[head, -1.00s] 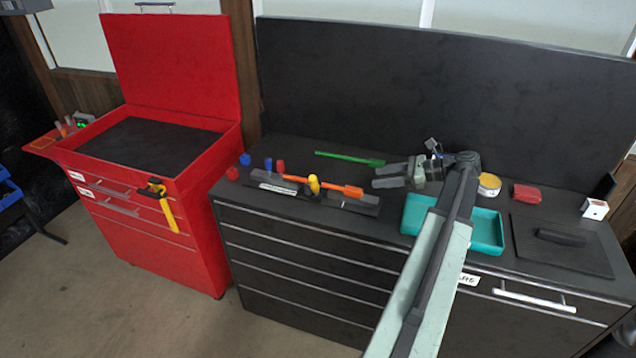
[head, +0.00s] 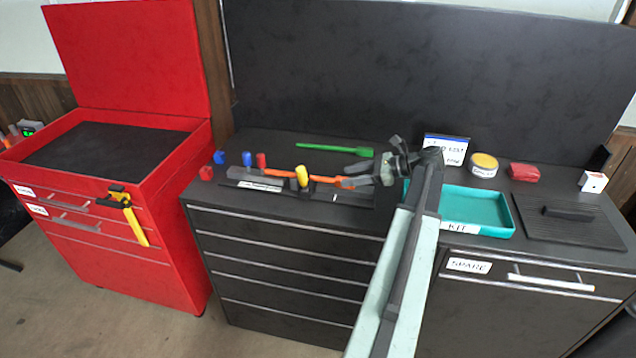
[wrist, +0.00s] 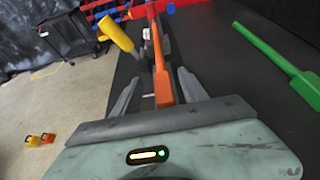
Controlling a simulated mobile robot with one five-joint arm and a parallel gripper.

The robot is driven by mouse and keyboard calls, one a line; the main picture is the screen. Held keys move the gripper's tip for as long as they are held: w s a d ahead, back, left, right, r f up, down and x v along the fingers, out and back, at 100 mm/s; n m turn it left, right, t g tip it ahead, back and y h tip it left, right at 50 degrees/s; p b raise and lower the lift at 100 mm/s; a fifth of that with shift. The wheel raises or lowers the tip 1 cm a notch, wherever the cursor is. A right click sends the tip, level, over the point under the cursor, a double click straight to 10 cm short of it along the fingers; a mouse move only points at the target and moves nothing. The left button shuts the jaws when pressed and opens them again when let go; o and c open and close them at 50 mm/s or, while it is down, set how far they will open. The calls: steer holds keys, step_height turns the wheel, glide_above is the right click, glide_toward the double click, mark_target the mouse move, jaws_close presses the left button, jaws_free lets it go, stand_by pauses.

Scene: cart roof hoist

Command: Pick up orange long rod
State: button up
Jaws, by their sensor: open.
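The orange long rod (head: 284,173) lies along the black rack (head: 235,175) near the front edge of the dark cabinet top. A yellow piece (head: 302,176) stands across the rod's middle. My gripper (head: 350,174) is open at the right end of the rod, with its fingers pointing left along it. In the wrist view, the rod (wrist: 161,70) runs between the two open fingers of my gripper (wrist: 157,86), its wide end nearest the palm. I cannot tell if the fingers touch it.
A green rod (head: 334,148) lies behind, with free top around it. Blue and red pegs (head: 247,159) stand at the left. A teal tray (head: 480,208), yellow-lidded tin (head: 484,164), red block (head: 524,173) and dark lid (head: 568,214) are at the right. A tall back panel (head: 420,70) rises behind.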

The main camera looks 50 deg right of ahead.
mark_target(338, 178)
steer(key=b+x, duration=0.2)
steer(key=x, duration=0.3)
steer(key=shift+f, duration=0.2)
steer(key=shift+w, duration=0.25)
steer(key=shift+r, duration=0.1)
jaws_close()
